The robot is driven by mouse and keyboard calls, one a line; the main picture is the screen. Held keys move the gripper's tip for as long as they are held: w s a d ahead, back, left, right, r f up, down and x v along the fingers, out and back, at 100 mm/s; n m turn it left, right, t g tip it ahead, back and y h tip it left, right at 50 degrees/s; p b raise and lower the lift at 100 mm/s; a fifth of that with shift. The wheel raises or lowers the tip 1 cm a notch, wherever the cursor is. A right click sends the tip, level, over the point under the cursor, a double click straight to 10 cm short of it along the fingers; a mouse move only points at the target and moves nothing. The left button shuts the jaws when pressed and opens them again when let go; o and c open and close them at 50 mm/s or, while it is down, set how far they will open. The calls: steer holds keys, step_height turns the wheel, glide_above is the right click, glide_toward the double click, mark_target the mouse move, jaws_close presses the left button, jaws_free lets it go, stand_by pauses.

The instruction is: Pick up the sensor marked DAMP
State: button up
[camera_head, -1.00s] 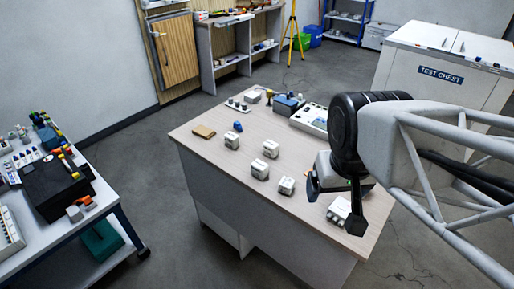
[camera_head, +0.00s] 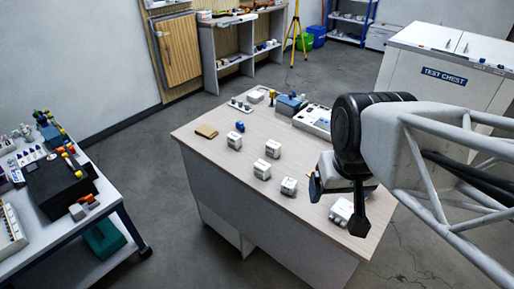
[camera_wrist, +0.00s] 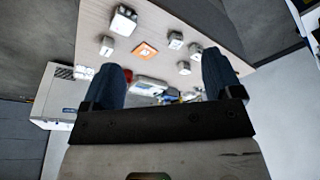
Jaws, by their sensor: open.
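Several small white box-shaped sensors stand apart on the wooden-topped table (camera_head: 212,163). In the head view they are a back-left one (camera_head: 234,141), a middle one (camera_head: 272,149), one in front of it (camera_head: 262,170), one to the right (camera_head: 289,186) and one near the front edge (camera_head: 341,211). Their markings are too small to read, so I cannot tell which says DAMP. My gripper (camera_head: 336,205) is open and empty above the table's right part, over the front-edge sensor in the picture. In the wrist view, its two dark fingers (camera_wrist: 162,78) are wide apart, with sensors beyond them.
A brown block (camera_head: 206,132) and a small blue object (camera_head: 240,126) lie at the table's back left. A tray-like device (camera_head: 312,119) and a blue box (camera_head: 289,104) stand at the back. An orange card (camera_wrist: 145,50) lies among the sensors. A crowded cart (camera_head: 60,190) stands at left.

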steer(key=shift+o, duration=0.3)
steer(key=shift+w, duration=0.1)
steer(key=n+t+h, duration=0.3)
steer(key=n+h, duration=0.7)
steer(key=n, duration=1)
glide_above(260, 167)
steer(key=s+d, duration=0.4)
steer(key=s, duration=0.5)
step_height(260, 167, down, 18)
steer(key=w+a+f+n+t, duration=0.4)
steer(key=w+a+f+n, duration=0.1)
steer(key=a+f+n, duration=0.2)
steer(key=shift+a+f+y, duration=0.3)
steer(key=shift+a+f, duration=0.15)
steer(key=shift+a, duration=0.05)
steer(key=shift+w, duration=0.1)
steer(key=shift+x, duration=1.25)
